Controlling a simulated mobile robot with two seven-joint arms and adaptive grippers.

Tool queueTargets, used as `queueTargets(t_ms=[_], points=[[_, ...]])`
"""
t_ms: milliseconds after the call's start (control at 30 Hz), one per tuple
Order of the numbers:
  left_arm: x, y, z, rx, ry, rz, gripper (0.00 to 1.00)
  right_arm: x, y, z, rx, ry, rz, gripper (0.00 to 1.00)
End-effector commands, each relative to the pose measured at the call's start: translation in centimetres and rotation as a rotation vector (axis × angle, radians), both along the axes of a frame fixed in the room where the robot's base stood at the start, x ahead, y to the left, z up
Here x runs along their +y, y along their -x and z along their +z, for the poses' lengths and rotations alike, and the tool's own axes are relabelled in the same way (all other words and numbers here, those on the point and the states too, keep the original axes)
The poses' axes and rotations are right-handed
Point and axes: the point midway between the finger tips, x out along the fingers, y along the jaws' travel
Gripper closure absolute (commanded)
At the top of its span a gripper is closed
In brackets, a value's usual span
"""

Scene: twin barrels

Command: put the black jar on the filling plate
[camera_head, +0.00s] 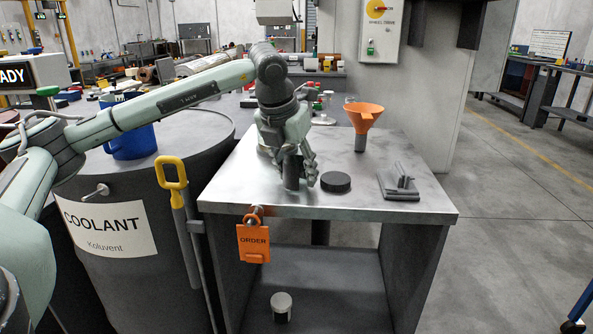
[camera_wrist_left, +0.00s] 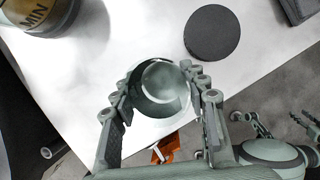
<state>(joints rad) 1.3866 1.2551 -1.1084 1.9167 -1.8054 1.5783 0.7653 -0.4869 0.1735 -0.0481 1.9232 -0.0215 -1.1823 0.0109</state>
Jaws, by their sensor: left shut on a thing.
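The black jar (camera_head: 291,176) is a small dark cylinder at the front left of the metal table. My left gripper (camera_head: 296,166) comes down from above and is shut on it. In the left wrist view the jar (camera_wrist_left: 162,82) stands between the two fingers, showing its round rim and a shiny grey inside or top. It looks upright; I cannot tell whether its base touches the table. A flat black disc, seemingly the filling plate (camera_head: 336,182), lies just right of the jar, bare on top; it also shows in the wrist view (camera_wrist_left: 212,33).
An orange funnel (camera_head: 363,116) stands behind the disc. A grey block fixture (camera_head: 400,184) is at the right. An orange order tag (camera_head: 253,243) hangs at the front edge. A coolant barrel (camera_head: 120,210) stands left. A grey-lidded jar (camera_head: 282,306) is on the lower shelf.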

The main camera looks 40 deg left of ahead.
Motion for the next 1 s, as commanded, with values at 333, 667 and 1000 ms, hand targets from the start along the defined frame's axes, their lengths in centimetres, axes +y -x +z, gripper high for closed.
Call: queueTargets(t_ms=[333,667,1000], points=[[0.0,0.0,0.0,0.000,0.000,0.000,0.35,0.0,-0.3,0.8,-0.012,0.002,0.000,0.60],[-0.1,0.4,1.4,-0.004,0.000,0.000,0.35,-0.1,0.0,-0.1,-0.003,0.000,-0.001,0.60],[-0.6,3.1,8.1,-0.004,0.000,-0.004,0.35,0.1,-0.3,1.0,-0.012,0.001,0.001,0.60]])
